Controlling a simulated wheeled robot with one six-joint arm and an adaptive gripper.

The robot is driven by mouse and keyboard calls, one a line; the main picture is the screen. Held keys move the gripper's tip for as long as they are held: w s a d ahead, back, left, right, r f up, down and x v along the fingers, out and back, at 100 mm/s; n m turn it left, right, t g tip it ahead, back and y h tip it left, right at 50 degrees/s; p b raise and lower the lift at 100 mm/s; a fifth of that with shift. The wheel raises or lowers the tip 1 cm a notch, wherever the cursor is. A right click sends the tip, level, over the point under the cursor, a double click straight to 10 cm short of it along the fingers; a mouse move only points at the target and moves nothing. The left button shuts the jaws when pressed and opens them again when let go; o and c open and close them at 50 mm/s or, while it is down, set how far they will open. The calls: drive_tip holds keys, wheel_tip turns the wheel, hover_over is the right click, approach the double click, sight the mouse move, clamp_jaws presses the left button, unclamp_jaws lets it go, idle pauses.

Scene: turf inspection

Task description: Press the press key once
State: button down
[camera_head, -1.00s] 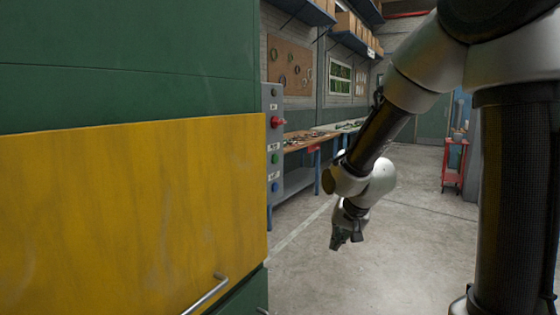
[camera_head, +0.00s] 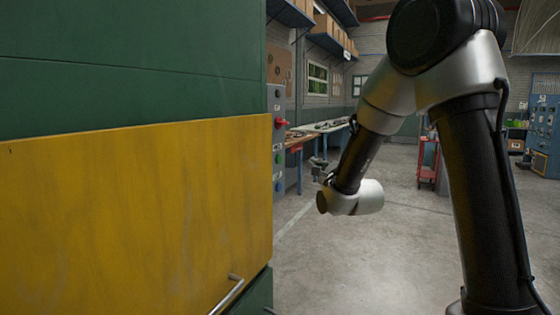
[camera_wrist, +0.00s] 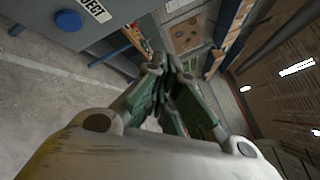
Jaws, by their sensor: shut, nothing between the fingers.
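A grey control panel (camera_head: 270,140) stands at the right edge of the green and yellow machine. It carries a dark button at the top, a red switch (camera_head: 280,123), a green button (camera_head: 278,158) and a blue button (camera_head: 278,187). Their labels are too small to read here, so I cannot tell which is the press key. In the wrist view a blue button (camera_wrist: 68,20) sits beside a label ending in "JECT". My gripper (camera_head: 317,165) is shut and empty, pointing away to the right of the panel, apart from it. Its fingers (camera_wrist: 170,68) also show in the wrist view.
The yellow panel (camera_head: 130,215) with a metal handle (camera_head: 228,293) fills the left foreground. A workbench (camera_head: 318,128) with small parts stands behind the control panel. A red cart (camera_head: 428,163) and a blue cabinet (camera_head: 543,130) stand further back. The floor between is clear.

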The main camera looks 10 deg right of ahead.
sight(279, 159)
drive_tip(key=w+a, duration=0.5)
drive_tip(key=a, duration=0.2)
idle(0.5)
drive_tip(key=shift+w+a, duration=0.2)
idle(1.2)
drive_tip(key=shift+w+a, duration=0.15)
drive_tip(key=shift+a, duration=0.05)
